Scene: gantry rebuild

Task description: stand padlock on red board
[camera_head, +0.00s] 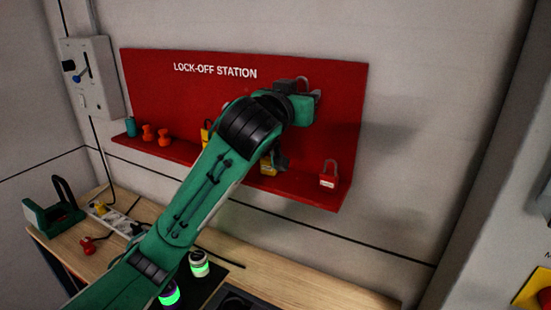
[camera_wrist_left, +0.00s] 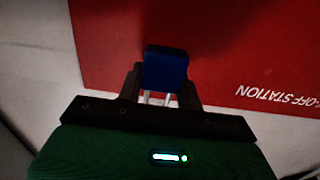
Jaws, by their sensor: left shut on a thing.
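The red board (camera_head: 340,120), lettered LOCK-OFF STATION, is on the wall with a narrow red ledge (camera_head: 180,151) along its bottom. My left gripper (camera_head: 312,95) is in front of the board's upper right part, above the ledge. In the left wrist view, it is shut on a blue padlock (camera_wrist_left: 166,68), its body between the dark fingers and its pale shackle towards the wrist. The red board (camera_wrist_left: 240,50) lies behind it. In the head view the arm and gripper hide the blue body. My right gripper is not in view.
On the ledge are a teal item (camera_head: 130,127), orange items (camera_head: 148,132), yellow padlocks (camera_head: 268,165) partly behind my arm, and a red padlock (camera_head: 328,178) at the right. Ledge between the yellow and red padlocks looks free. Below is a wooden bench (camera_head: 290,275) with bottles and tools.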

